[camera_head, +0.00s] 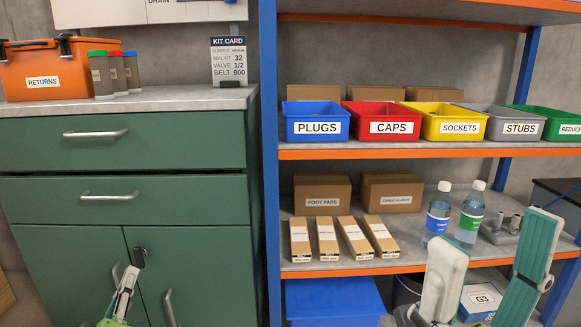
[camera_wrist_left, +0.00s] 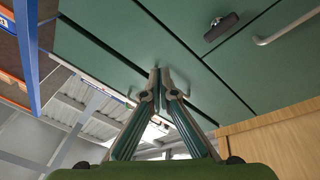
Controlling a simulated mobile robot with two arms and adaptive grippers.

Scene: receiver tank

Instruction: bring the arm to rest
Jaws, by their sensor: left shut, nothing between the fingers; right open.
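My left gripper (camera_head: 126,274) is at the bottom left of the head view, in front of the green cabinet (camera_head: 180,255). In the left wrist view its two fingers (camera_wrist_left: 164,78) meet at the tips with nothing between them, and the cabinet front lies beyond. My right gripper (camera_head: 495,232) is at the bottom right of the head view, close to the camera. Its fingers are spread wide and it appears empty. Its lower part is cut off by the frame edge.
A black latch (camera_head: 140,257) sits on the cabinet door near my left fingers. The shelf (camera_head: 420,152) at right holds labelled bins, small cartons, and two bottles (camera_head: 438,212) behind my right gripper. An orange RETURNS box (camera_head: 55,70) stands on the cabinet top.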

